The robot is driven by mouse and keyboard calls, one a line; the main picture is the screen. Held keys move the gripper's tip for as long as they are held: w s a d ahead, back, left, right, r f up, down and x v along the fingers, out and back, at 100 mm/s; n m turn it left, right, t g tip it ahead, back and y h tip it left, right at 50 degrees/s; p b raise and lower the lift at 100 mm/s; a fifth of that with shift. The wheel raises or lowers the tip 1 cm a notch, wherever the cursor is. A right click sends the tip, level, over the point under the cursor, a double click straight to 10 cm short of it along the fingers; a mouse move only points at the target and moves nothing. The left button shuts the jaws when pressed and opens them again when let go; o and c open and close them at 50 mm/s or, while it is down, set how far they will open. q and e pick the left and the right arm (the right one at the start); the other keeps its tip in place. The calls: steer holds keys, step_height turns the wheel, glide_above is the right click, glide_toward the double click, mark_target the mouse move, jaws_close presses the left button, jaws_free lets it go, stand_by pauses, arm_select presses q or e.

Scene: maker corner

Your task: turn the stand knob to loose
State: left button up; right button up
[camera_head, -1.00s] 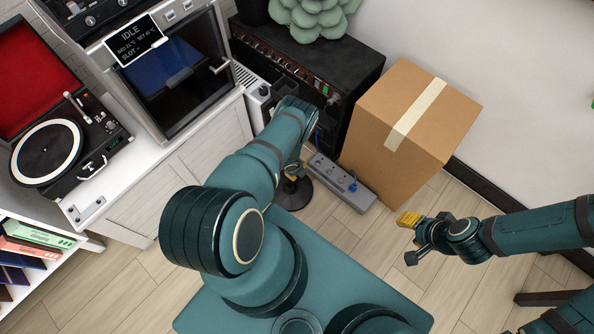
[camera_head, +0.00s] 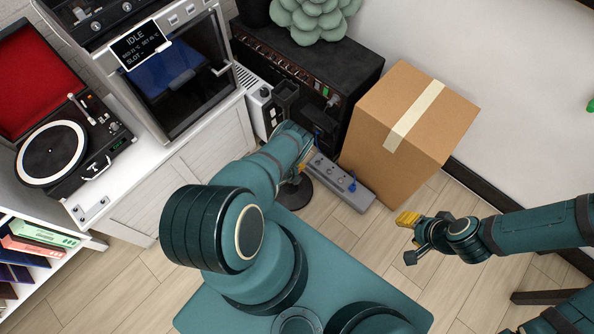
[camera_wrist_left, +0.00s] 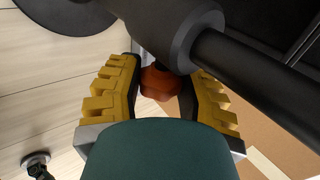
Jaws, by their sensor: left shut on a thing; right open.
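The stand knob (camera_wrist_left: 160,82) is orange-red and sits under a dark collar on the stand, between the yellow fingers of my left gripper (camera_wrist_left: 163,72) in the left wrist view. My left gripper is shut on the knob. In the head view, my left gripper (camera_head: 304,164) is low beside the stand, and my own wrist hides the knob. The stand's round black base (camera_head: 295,193) stands on the floor. Its dark pole (camera_wrist_left: 262,82) crosses the left wrist view. My right gripper (camera_head: 411,238) is open and empty, over the floor at the right.
A grey power strip (camera_head: 340,183) lies on the floor just right of the stand. A cardboard box (camera_head: 400,150) stands beyond it. A black amplifier (camera_head: 320,70) is behind, with a white cabinet (camera_head: 190,160) at the left. Wood floor is bare around my base.

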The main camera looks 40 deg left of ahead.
arm_select(q)
steer(key=shift+d+f+t+b, duration=0.1)
steer(key=shift+d+t+b, duration=0.05)
steer(key=shift+t+b, duration=0.8)
steer(key=shift+t, duration=0.35)
steer(key=o, duration=1.2)
steer(key=shift+s, duration=0.15)
steer(key=shift+s+r, duration=0.2)
steer(key=shift+r, duration=0.1)
steer(key=v, duration=1.1)
steer(key=shift+r, duration=0.1)
